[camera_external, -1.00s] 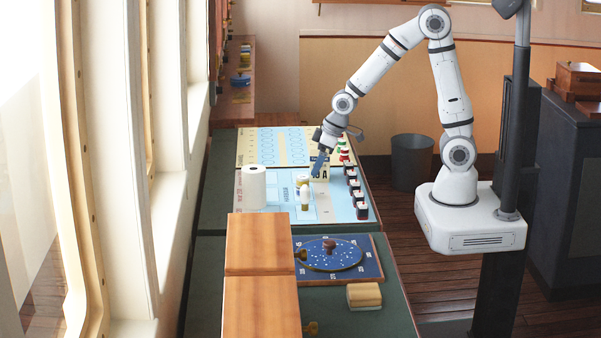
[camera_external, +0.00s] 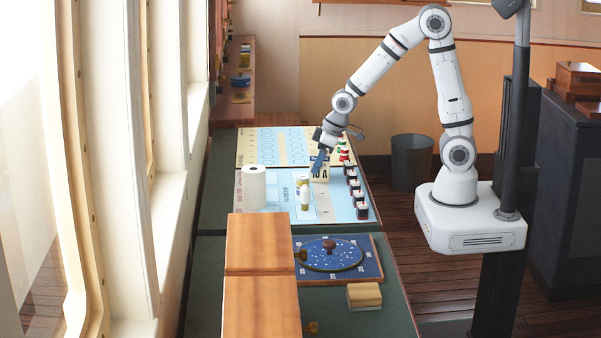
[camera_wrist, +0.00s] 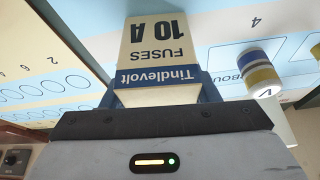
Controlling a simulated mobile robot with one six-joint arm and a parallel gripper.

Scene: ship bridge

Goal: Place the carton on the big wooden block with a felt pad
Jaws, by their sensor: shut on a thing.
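The carton is a cream and blue fuse box marked "Tindlevolt FUSES 10 A" (camera_wrist: 158,42). It also shows in the external view (camera_external: 320,174), at the chart table. My gripper (camera_external: 319,163) is shut on it, with a blue finger on each side in the wrist view (camera_wrist: 160,88). Whether the carton touches the chart is hard to tell. A low wooden block with a paler top (camera_external: 364,296), perhaps the felt-pad block, lies on the near green surface, well nearer the camera than my gripper. It is not in the wrist view.
A white roll (camera_external: 254,188) and small banded cylinders (camera_external: 304,196) stand left of my gripper. A row of dark blocks (camera_external: 355,190) lines the right edge. A round blue chart disc (camera_external: 331,254) with a knob and tall wooden boxes (camera_external: 258,245) lie nearer.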

